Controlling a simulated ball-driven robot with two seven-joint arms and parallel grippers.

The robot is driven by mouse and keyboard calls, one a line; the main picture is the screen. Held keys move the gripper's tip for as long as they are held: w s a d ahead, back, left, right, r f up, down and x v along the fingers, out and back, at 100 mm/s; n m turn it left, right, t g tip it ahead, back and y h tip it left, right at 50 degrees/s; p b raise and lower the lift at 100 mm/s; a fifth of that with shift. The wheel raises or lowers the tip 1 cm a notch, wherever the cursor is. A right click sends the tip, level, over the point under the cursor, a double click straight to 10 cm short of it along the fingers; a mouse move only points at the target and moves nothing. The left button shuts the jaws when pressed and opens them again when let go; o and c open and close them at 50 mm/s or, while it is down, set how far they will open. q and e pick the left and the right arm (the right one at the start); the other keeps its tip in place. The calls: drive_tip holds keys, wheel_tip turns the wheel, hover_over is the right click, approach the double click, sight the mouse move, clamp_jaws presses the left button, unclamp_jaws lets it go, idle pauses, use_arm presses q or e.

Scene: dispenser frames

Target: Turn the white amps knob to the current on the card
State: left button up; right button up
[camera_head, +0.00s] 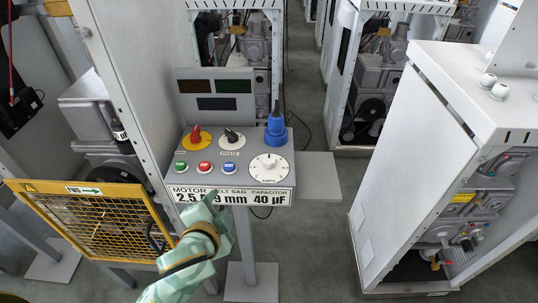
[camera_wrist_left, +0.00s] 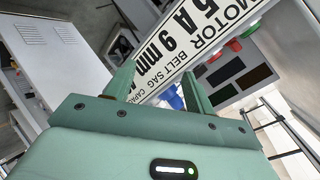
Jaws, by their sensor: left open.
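The white round knob (camera_head: 268,166) with dark scale marks sits on the right of the sloped panel. Its exact setting is too small to read. The card (camera_head: 273,196) runs along the panel's front edge and reads motor 2.5 A, belt sag 9 mm and capacitor 40 µF. My left gripper (camera_head: 219,203) is in front of the card, left of and below the knob, and covers part of the lettering. In the left wrist view the card (camera_wrist_left: 190,40) lies beyond my left gripper (camera_wrist_left: 160,85), whose two fingers stand apart with nothing between them. My right gripper is not in view.
A red knob on a yellow disc (camera_head: 196,136), a black knob (camera_head: 232,136), several coloured buttons and a blue plug (camera_head: 276,126) share the panel. A yellow mesh guard (camera_head: 95,222) stands at the left, a white cabinet (camera_head: 425,150) at the right. Open floor (camera_head: 320,235) lies between.

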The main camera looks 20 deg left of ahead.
use_arm(q)
drive_tip(key=w+d+r+m+t+h, duration=0.4)
drive_tip(key=w+d+r+m+h, duration=0.1)
drive_tip(key=d+r, duration=0.35)
drive_tip(key=w+d+r+m+t+h, duration=0.4)
drive_tip(key=w+d+r+h, duration=0.1)
drive_tip(key=d+r, duration=0.35)
drive_tip(key=s+d+r+m+g+h, duration=0.4)
drive_tip(key=d+r+m+g+h, duration=0.5)
drive_tip(key=d+m+h, duration=0.6)
drive_tip(key=m+g+y, duration=1.1)
drive_tip(key=m+y, duration=0.4)
drive_tip(key=y, duration=0.7)
approach(269, 159)
wheel_tip(269, 159, down, 8)
drive_tip(key=shift+d+f+b, duration=0.15)
drive_tip(key=shift+f+b, duration=0.1)
drive_tip(key=shift+b, duration=0.95)
